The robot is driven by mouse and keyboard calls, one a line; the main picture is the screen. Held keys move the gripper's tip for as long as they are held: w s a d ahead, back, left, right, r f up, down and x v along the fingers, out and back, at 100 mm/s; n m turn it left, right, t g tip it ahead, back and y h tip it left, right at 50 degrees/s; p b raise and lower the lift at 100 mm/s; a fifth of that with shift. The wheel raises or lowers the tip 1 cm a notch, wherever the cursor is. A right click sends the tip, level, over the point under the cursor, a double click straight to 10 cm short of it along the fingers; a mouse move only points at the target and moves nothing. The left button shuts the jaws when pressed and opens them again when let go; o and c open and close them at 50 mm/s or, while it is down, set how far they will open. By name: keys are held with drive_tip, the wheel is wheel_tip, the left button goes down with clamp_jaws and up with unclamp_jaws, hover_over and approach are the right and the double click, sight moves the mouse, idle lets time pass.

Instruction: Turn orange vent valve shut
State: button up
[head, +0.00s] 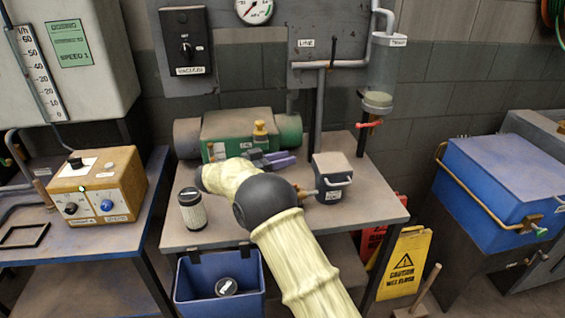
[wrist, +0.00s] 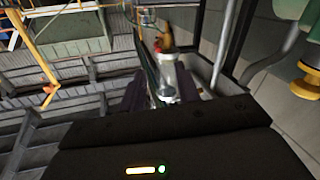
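In the head view an orange-red valve handle (head: 368,125) sits sideways below a clear cylinder (head: 378,75) on the wall panel, at the back right of the bench. My gripper (head: 280,159), with purple-grey fingers, is over the bench in front of the green pump (head: 248,128), left of and lower than that handle, apart from it. In the wrist view the two dark fingers of my gripper (wrist: 164,92) stand apart. A pale blurred piece with an orange-brown top (wrist: 166,40) shows between or beyond them; I cannot tell what it is or whether they touch it.
A grey canister (head: 334,178) with a side handle stands right of my gripper. A dark-lidded jar (head: 192,209) stands at the bench's left. A blue bin (head: 219,285) hangs at the front. A yellow caution sign (head: 404,264) stands at the right on the floor.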

drive_tip(key=shift+w+d+r, duration=0.1)
drive_tip(key=shift+w+r, duration=0.05)
drive_tip(key=c, duration=0.6)
drive_tip(key=w+d+r+n+t+y, duration=0.1)
drive_tip(key=w+t+y, duration=0.1)
drive_tip(key=w+d+r+n+t+y, duration=0.3)
drive_tip(key=w+d+r+t+y, duration=0.1)
drive_tip(key=t, duration=0.1)
drive_tip(key=shift+r+n, duration=0.1)
drive_tip(key=shift+n, duration=0.3)
clamp_jaws()
drive_tip(key=s+d+f+n+g+y, duration=0.2)
drive_tip(key=s+d+f+g+y, duration=0.1)
drive_tip(key=s, duration=0.9)
drive_tip(key=s+d+f+n+g+y, duration=0.1)
drive_tip(key=s+d+f+g+y, duration=0.2)
drive_tip(key=s, duration=1)
drive_tip(key=s+d+f+n+g+y, duration=0.2)
drive_tip(key=s+d+f+g+y, duration=0.2)
drive_tip(key=s+f, duration=0.5)
drive_tip(key=s+d+g, duration=0.2)
drive_tip(key=s+d, duration=0.1)
drive_tip(key=s, duration=0.1)
drive_tip(key=shift+f+n+g, duration=0.25)
drive_tip(key=shift+n+g, duration=0.05)
